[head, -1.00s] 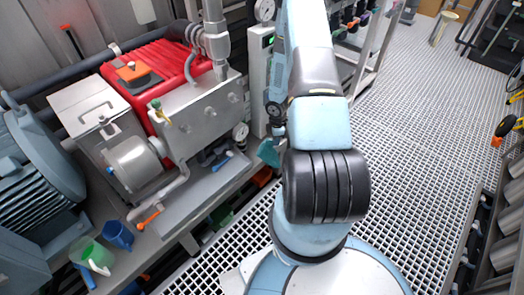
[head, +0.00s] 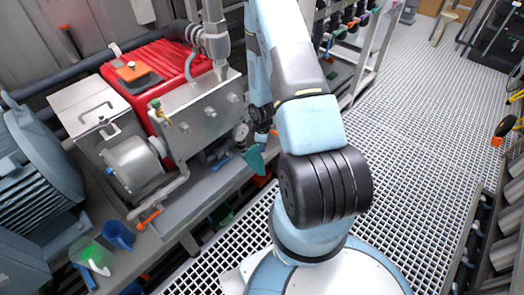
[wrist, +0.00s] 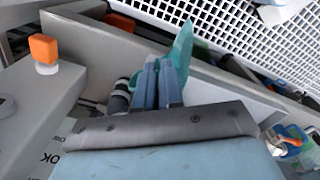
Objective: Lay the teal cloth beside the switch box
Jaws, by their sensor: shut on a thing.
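The teal cloth (head: 255,161) hangs from my gripper (head: 262,134) in the head view, in front of the metal bench edge. In the wrist view the cloth (wrist: 182,48) is bunched at the tips of the two blue-grey fingers (wrist: 160,70), which are shut on it. A small dark box with an orange top (head: 132,72) sits on the red machine cover at left; I cannot tell for sure whether it is the switch box. My arm hides part of the area behind the gripper.
A steel pump block (head: 205,118) and a pressure gauge (head: 241,132) stand close left of the gripper. An orange knob (wrist: 43,50) shows in the wrist view. The grating floor (head: 410,130) is open at right.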

